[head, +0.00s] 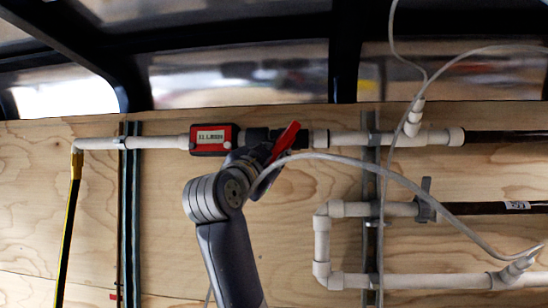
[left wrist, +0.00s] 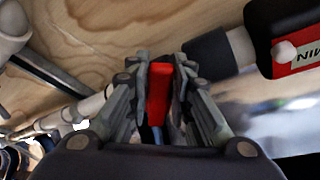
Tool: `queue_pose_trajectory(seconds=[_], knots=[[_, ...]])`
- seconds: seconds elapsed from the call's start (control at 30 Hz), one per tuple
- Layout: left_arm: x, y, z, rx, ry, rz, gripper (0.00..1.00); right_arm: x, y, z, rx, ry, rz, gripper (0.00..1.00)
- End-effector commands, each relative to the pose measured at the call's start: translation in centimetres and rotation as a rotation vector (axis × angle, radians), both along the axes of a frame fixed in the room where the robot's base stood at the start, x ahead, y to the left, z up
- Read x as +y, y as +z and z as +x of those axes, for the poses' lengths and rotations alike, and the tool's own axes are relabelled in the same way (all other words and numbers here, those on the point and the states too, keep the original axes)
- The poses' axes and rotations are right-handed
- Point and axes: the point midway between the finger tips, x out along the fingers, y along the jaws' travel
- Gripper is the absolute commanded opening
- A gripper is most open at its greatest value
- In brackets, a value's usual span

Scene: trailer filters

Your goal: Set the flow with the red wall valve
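The red valve handle (head: 287,138) sits on a dark valve body in the upper white pipe run on the plywood wall. It slants up to the right in the head view. My left gripper (head: 262,154) is at the handle, reaching up from below. In the left wrist view the red handle (left wrist: 158,92) stands between the two fingers of my left gripper (left wrist: 164,80), which lie close along both its sides. The fingers look shut on it. The gripper hides the handle's lower part and some of the valve body in the head view. My right gripper is not in view.
A red and black flow meter (head: 213,138) is on the pipe just left of the valve. A loose grey hose (head: 400,175) curves across the wall close to my left gripper. White lower pipes (head: 322,245) and a grey valve (head: 426,199) are at the right.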

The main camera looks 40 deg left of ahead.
Motion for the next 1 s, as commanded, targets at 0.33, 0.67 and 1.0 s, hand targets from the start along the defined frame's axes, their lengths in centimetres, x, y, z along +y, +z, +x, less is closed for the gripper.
queue_pose_trajectory(seconds=[0.33,0.67,1.0], knots=[[0.0,-0.1,-0.1,0.002,0.0,0.001,0.27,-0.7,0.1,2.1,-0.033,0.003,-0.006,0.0],[-1.2,-1.3,-3.9,-0.002,0.004,0.004,0.27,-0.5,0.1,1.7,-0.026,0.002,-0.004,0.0],[-3.0,-3.2,-9.5,-0.001,0.002,0.003,0.27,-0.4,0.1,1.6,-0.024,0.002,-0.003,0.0]])
